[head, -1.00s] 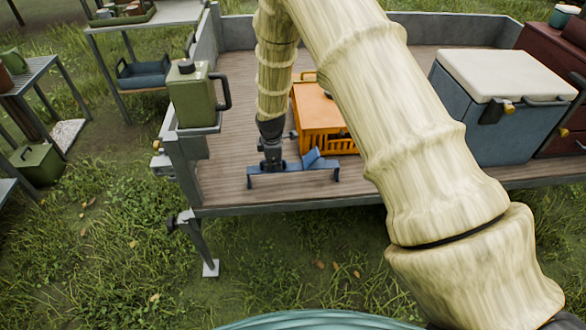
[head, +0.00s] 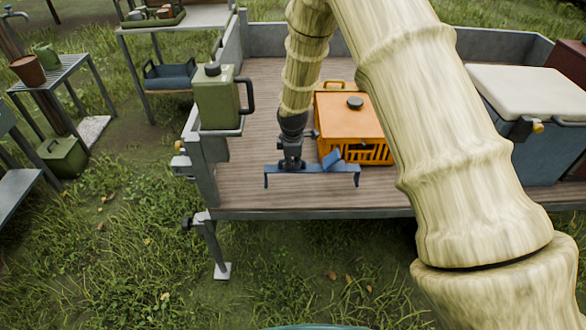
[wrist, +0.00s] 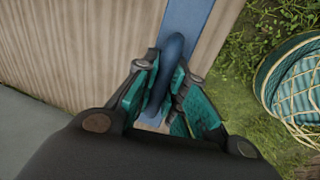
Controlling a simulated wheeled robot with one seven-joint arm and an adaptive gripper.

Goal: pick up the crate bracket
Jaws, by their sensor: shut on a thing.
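The crate bracket (head: 330,168) is a blue metal strip with downturned ends and a raised tab, over the front left of the wooden trailer deck. In the wrist view the teal-padded fingers of my gripper (wrist: 165,105) are closed around a rounded blue upright part of the bracket (wrist: 171,55). The bracket's flat strip runs on toward the top of that view. I cannot tell clearly whether its ends touch the deck or hang just above it.
An orange slatted box (head: 345,125) stands just behind the bracket. A green jerrycan (head: 217,100) sits at the deck's left corner. A blue cooler with a white lid (head: 530,90) is at the right. A teal woven basket (wrist: 290,85) shows in the wrist view on the grass.

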